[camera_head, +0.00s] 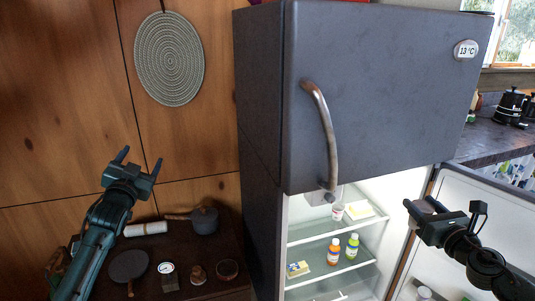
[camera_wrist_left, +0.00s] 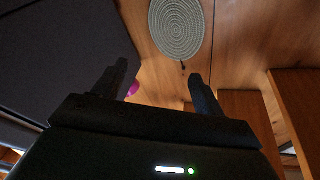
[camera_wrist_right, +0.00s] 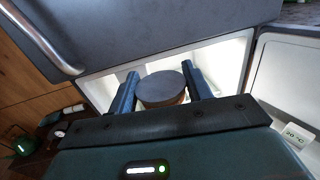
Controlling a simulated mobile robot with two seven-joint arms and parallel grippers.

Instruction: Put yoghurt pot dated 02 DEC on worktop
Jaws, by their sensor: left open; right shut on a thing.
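My right gripper (camera_head: 421,207) is shut on a round pot-like thing, held in front of the open fridge. In the right wrist view this held pot (camera_wrist_right: 162,86) has a flat grey round top and a tan side between the fingers. No date on it can be read. A small white and red pot (camera_head: 338,212) stands on the upper fridge shelf; its date is too small to read. My left gripper (camera_head: 140,161) is open and empty, in front of the wooden wall. A dark worktop (camera_head: 487,139) lies at the right, behind the fridge door.
The grey fridge (camera_head: 400,100) has its lower door (camera_head: 470,205) open. A black kettle (camera_head: 508,106) stands on the worktop. A dark side table at lower left holds several items, including a pan (camera_head: 129,265).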

